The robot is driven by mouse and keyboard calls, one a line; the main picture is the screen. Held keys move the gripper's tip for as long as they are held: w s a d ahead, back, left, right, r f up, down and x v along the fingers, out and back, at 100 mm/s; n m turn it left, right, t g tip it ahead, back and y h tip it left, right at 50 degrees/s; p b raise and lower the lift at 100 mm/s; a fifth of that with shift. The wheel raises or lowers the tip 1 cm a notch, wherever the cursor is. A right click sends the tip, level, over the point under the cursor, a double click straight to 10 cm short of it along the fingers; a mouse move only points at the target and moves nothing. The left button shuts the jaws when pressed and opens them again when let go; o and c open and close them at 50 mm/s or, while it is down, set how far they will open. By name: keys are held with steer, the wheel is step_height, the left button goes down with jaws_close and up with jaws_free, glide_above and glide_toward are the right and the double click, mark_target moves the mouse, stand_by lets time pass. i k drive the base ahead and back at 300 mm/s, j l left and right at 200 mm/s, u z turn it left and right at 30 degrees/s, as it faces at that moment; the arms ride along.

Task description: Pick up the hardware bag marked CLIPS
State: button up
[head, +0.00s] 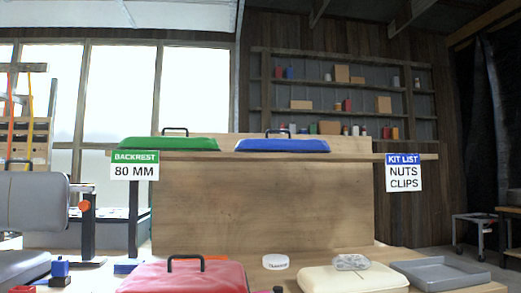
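A white kit list sign (404,173) with a blue header reads NUTS and CLIPS and hangs at the right end of the shelf. My gripper is not in view.
A red lid with a black handle (185,277) is at the front left of the bench. A green lid (170,144) and blue lid (283,146) rest on the raised shelf.

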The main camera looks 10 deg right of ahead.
mark_target(351, 262)
steer(key=i+j, duration=0.15)
steer(key=i+j+z, duration=0.6)
steer(key=j+z, duration=0.15)
